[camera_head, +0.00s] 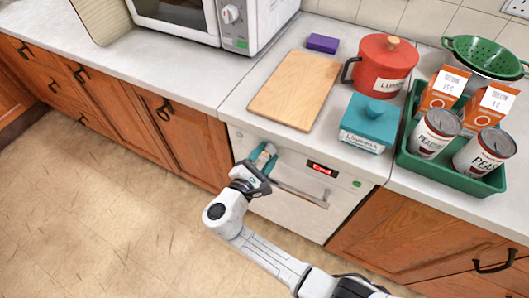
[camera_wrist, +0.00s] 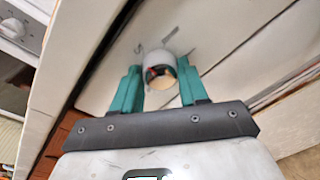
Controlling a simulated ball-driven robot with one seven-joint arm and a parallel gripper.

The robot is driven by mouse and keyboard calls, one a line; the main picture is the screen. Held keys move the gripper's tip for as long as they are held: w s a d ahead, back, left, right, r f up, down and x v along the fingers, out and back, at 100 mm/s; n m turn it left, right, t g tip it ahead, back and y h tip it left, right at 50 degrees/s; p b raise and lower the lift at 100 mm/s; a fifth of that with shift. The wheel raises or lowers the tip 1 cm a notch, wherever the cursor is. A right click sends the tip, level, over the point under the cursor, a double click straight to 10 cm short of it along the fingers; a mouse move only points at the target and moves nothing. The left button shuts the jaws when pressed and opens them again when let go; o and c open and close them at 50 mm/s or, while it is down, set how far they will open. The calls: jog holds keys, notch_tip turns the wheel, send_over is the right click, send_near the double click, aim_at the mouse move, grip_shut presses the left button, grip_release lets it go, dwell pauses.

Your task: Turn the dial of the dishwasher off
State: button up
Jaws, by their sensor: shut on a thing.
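The white dishwasher (camera_head: 318,220) is built in under the counter, with a lit red display (camera_head: 320,168) and a bar handle (camera_head: 302,196) on its front. My gripper (camera_head: 262,156) reaches the upper left of that front, and its fingers cover the dial there in the head view. In the wrist view, the round pale dial (camera_wrist: 159,59) sits between the two teal fingertips of my gripper (camera_wrist: 159,72). The gripper is shut on the dial. A small red mark shows on it. Part of the dial's face is hidden, so its setting cannot be read.
On the counter above stand a wooden board (camera_head: 296,90), a red pot (camera_head: 381,65), a teal box (camera_head: 369,122) and a green tray (camera_head: 455,177) with cans and cartons. A microwave (camera_head: 205,22) is at the back left.

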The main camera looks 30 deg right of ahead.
jog(key=shift+f+n, duration=0.15)
jog(key=shift+n, duration=0.35)
jog(key=o, duration=1.1)
jog(key=shift+c, duration=0.2)
jog(key=shift+a, duration=0.1)
jog(key=v, duration=1)
jog(key=shift+s+a+b, duration=0.25)
jog(key=shift+a+b, duration=0.05)
jog(key=shift+b, duration=0.15)
